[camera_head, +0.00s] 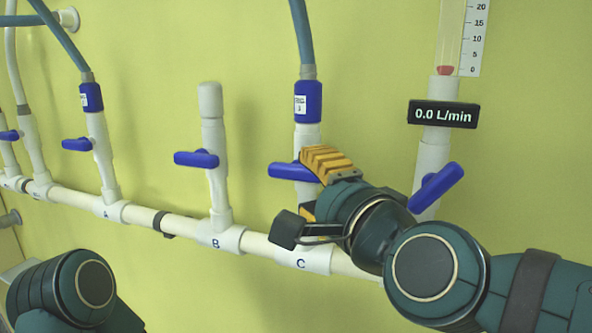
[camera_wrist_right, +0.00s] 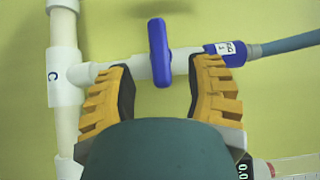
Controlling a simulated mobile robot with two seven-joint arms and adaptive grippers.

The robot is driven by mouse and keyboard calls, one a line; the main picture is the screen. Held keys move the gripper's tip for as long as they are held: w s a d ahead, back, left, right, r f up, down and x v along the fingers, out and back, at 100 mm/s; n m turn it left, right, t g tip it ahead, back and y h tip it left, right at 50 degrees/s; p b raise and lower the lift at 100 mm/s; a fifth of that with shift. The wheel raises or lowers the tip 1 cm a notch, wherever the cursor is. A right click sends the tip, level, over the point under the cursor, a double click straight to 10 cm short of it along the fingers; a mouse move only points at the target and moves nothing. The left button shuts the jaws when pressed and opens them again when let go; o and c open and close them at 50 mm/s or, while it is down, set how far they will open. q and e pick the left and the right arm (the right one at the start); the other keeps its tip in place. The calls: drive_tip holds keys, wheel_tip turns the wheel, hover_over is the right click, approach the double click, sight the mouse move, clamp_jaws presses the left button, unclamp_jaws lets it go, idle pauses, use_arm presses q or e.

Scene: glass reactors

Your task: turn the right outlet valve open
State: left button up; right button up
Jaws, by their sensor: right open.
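The valve at branch C, the rightmost branch with a hose, has a blue handle (camera_head: 290,172) lying crosswise to its white upright pipe. My right gripper (camera_head: 318,190) is at this valve, its yellow finger partly in front of the handle's right end. In the right wrist view, the blue handle (camera_wrist_right: 159,52) stands between the tips of my open right gripper (camera_wrist_right: 160,78), with a gap on both sides. The fingers are not closed on it. Of my left arm, only a part shows at the bottom left; its gripper is out of view.
Branch B has a blue handle (camera_head: 196,159) and a capped top. Branch A has a blue handle (camera_head: 77,144) and a hose. Right of C, a slanted blue handle (camera_head: 436,187) sits under a flow display (camera_head: 443,114) reading 0.0 L/min. A white manifold pipe (camera_head: 190,226) runs below.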

sight(301, 175)
drive_tip(key=shift+p+x, duration=0.4)
drive_tip(key=shift+x, duration=2.35)
drive_tip(key=shift+s, duration=0.1)
clamp_jaws()
